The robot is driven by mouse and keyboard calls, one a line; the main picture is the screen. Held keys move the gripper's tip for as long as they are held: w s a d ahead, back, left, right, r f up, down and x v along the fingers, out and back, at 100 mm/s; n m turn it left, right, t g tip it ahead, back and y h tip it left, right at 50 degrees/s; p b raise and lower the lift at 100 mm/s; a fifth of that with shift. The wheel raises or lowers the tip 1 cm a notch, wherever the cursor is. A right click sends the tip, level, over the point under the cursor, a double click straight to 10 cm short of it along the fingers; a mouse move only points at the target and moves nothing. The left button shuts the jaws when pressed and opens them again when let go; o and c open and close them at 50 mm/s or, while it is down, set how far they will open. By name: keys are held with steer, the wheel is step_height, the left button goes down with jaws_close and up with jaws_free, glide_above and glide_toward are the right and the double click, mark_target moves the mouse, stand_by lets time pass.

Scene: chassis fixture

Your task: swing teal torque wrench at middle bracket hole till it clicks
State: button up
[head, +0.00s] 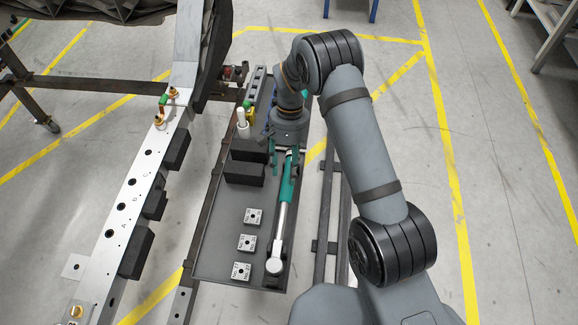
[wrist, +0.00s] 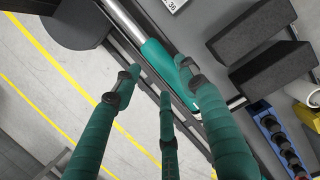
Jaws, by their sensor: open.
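The teal torque wrench (head: 287,190) lies along the right side of the grey tray, teal handle at the far end and silver head at the near end. Its handle also shows in the wrist view (wrist: 158,58). My gripper (head: 284,154) is over the handle's far end, pointing down. In the wrist view my gripper (wrist: 160,85) has its teal-wrapped fingers spread, with the handle beyond the tips and nothing held. Whether the fingers touch it, I cannot tell. The pale bracket rail (head: 122,207) at left has several dark holes, with letters A, B and C beside them.
The grey tray (head: 221,235) holds black foam blocks (head: 244,172), white number tags (head: 247,242) and a white cylinder (head: 242,122). A blue rack (wrist: 275,140) shows in the wrist view. Black blocks (head: 136,252) stand along the rail.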

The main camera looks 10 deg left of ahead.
mark_target(285, 189)
steer(key=b+x, duration=0.6)
steer(key=x, duration=0.2)
steer(key=shift+s+d+f, duration=0.1)
steer(key=shift+s+f, duration=0.2)
steer(key=shift+f+b, duration=0.35)
steer(key=shift+b, duration=0.05)
steer(key=shift+s+a+f, duration=0.1)
steer(key=shift+s+a, duration=0.1)
